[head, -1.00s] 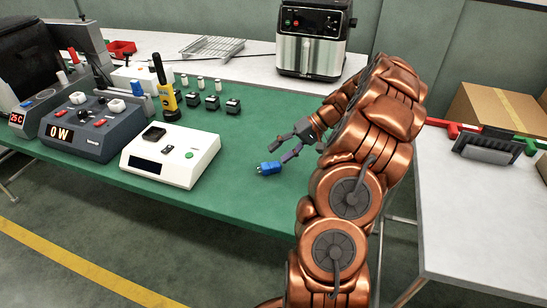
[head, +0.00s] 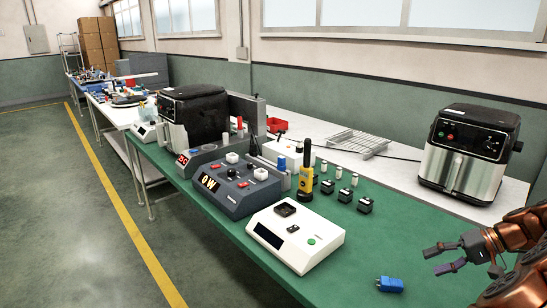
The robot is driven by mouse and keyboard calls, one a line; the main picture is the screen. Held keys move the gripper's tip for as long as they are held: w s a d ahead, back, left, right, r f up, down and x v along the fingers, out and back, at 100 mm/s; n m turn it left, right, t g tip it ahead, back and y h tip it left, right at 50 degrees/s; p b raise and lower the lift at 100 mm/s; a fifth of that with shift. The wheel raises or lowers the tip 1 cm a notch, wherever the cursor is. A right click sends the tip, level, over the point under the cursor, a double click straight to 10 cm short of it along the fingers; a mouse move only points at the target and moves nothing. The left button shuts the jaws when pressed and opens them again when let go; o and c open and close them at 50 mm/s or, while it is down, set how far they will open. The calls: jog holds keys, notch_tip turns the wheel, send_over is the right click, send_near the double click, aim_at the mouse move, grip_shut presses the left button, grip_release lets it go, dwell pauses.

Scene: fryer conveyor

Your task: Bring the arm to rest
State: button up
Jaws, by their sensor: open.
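My gripper (head: 447,258) is at the right edge of the head view, above the right part of the green table mat (head: 405,232). Its two fingers are apart and nothing is between them. My copper-coloured arm comes in from the lower right corner, and most of it is outside the picture. A small blue connector block (head: 389,284) lies on the mat below and to the left of the fingers, apart from them.
A white device (head: 300,241), a dark meter (head: 238,189) reading 0 W and a yellow tool (head: 306,180) stand left of the gripper. Several small black blocks (head: 365,204) lie behind. An air fryer (head: 470,155) stands at the back right. The left floor is clear.

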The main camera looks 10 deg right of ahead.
jog(key=s+a+r+n+g+h+p, duration=0.1)
jog(key=s+a+r+n+g, duration=0.2)
jog(key=a, duration=1)
jog(key=a+r+n+g+h+p, duration=0.1)
jog(key=a+r+g+h, duration=0.15)
jog(key=a+r, duration=0.75)
jog(key=s+a+f+n+g+h+p, duration=0.1)
jog(key=s+a+f+h, duration=0.25)
jog(key=s+a, duration=0.75)
jog(key=s+f+h+p, duration=0.1)
jog(key=s+f+h, duration=0.1)
jog(key=s, duration=0.8)
jog(key=shift+d+f, duration=0.2)
jog(key=shift+f, duration=0.3)
